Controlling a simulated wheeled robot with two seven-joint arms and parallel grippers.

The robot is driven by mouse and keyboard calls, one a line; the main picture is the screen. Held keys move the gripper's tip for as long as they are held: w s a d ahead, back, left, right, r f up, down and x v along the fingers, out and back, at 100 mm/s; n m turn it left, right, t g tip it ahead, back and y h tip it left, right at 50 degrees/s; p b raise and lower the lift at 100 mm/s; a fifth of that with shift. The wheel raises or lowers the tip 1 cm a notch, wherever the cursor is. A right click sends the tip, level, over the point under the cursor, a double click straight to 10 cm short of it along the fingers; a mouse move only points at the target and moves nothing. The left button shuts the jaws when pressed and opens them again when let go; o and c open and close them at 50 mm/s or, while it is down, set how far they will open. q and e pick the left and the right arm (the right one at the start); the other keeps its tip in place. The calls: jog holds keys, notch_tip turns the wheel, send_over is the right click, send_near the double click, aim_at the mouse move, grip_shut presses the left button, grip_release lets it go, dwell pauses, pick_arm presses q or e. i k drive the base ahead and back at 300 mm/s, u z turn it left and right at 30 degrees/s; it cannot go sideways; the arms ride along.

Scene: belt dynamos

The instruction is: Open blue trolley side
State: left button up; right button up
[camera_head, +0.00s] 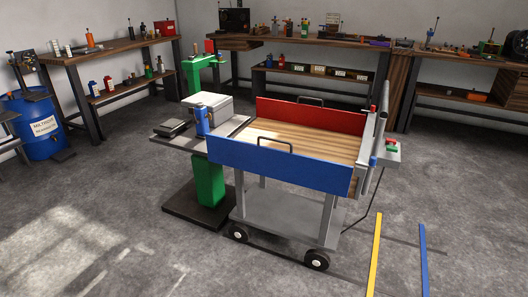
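The trolley (285,211) stands near the middle of the head view, with a wooden bed (300,138) on a grey wheeled frame. Its blue side panel (280,167) runs upright along the near edge and carries a black bar handle (276,142). The red side panel (325,117) stands upright along the far edge, with its own black handle. The bed looks empty. Any latch on the blue panel is too small to tell. Neither of my grippers is in view.
A green pedestal stand (209,180) with a blue device (201,121) adjoins the trolley's left end. Grey upright bars and a small button box (391,146) are at its right end. A blue barrel (37,124) and workbenches line the walls. Floor in front is clear, with yellow (374,255) and blue stripes.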

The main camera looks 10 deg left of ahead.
aim_at(325, 176)
jog(key=u, duration=0.6)
jog(key=i, duration=0.65)
jog(key=u, duration=0.55)
jog(key=i, duration=1.05)
jog(key=z, duration=0.7)
jog(key=i, duration=0.4)
jog(key=z, duration=0.3)
